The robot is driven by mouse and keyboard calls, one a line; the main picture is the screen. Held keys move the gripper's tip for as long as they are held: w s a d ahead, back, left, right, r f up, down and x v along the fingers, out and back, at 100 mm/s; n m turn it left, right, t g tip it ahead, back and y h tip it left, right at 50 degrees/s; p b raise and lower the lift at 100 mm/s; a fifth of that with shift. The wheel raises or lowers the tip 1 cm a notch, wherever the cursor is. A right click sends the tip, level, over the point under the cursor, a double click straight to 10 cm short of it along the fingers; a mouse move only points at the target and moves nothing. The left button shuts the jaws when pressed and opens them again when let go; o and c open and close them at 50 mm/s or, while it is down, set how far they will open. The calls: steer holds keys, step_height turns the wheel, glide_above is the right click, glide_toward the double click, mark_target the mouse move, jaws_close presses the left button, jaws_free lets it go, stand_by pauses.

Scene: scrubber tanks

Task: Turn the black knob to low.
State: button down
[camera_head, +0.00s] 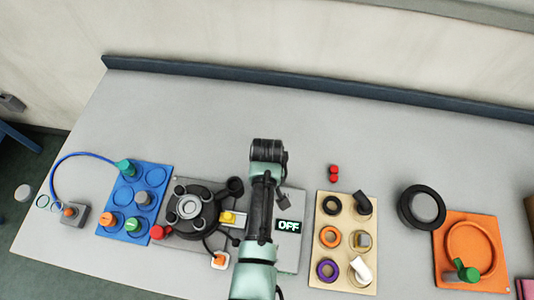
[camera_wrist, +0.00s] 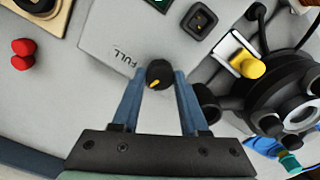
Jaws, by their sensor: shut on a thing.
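The black knob (camera_wrist: 159,70), round with a yellow pointer mark, is on the grey panel in the wrist view. Its mark points toward the lower left of that picture. My gripper (camera_wrist: 159,79) is shut on the knob, with one blue finger on each side. The word FULL (camera_wrist: 123,57) is printed on the panel to the left of the knob. In the head view the display (camera_head: 288,226) on the panel (camera_head: 290,255) reads OFF. There my arm covers the knob and the fingertips. No low label is readable.
A blue board (camera_head: 122,202) is at left, a beige board with rings (camera_head: 343,267) and an orange board (camera_head: 443,260) at right.

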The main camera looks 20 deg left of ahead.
steer(key=shift+w+r+n+p, duration=0.1)
steer(key=shift+n+p, duration=0.2)
steer(key=shift+n, duration=1.2)
steer(key=shift+c, duration=2.1)
jaws_free()
step_height(320, 180, up, 13)
steer(key=b, duration=0.1)
